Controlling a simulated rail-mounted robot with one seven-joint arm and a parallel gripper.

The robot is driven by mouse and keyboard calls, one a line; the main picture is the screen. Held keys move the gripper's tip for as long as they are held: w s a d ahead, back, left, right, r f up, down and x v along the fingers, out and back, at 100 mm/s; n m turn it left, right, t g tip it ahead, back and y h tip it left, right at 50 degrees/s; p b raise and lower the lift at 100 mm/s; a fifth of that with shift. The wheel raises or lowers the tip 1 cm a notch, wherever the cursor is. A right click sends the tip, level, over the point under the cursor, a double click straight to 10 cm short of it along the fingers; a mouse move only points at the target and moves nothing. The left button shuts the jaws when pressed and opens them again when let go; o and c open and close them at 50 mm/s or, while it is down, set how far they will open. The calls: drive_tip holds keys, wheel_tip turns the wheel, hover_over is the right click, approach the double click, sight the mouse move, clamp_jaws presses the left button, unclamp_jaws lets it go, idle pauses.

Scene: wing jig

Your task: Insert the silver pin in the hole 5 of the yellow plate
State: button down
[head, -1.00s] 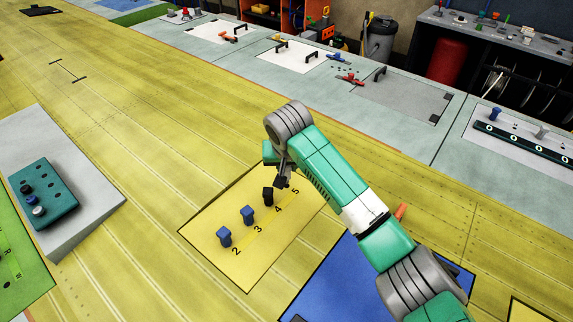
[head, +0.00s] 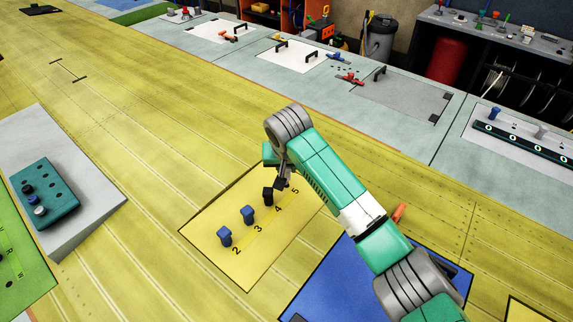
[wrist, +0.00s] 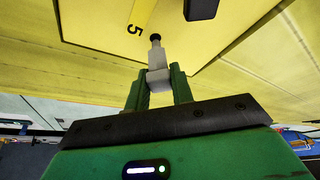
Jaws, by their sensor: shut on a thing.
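The yellow plate (head: 250,268) lies on the yellow wing surface, marked with numbers 2 to 5. Two blue pins (head: 225,237) and a black pin (head: 268,196) stand in it. My gripper (head: 282,183) is low over the plate, just beyond the black pin, near the number 5. In the wrist view my gripper (wrist: 158,88) is shut on the silver pin (wrist: 157,60), which points toward the plate. A dark round spot shows at the pin's end beside the 5; I cannot tell whether the tip has entered hole 5. In the head view the pin is hidden.
The black pin (wrist: 201,8) is close to the held pin in the wrist view. A teal block (head: 50,203) with several holes and pins sits on a grey wedge (head: 95,205) at left. A blue plate (head: 335,270) lies beneath my arm.

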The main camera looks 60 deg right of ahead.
drive_tip(key=shift+f, duration=0.1)
drive_tip(key=shift+f+b, duration=0.45)
drive_tip(key=shift+f, duration=0.95)
drive_tip(key=c, duration=1.1)
unclamp_jaws()
drive_tip(key=v, duration=0.8)
drive_tip(key=shift+f, duration=0.1)
drive_tip(key=shift+p, duration=0.3)
wheel_tip(320, 180, up, 7)
drive_tip(key=p, duration=0.7)
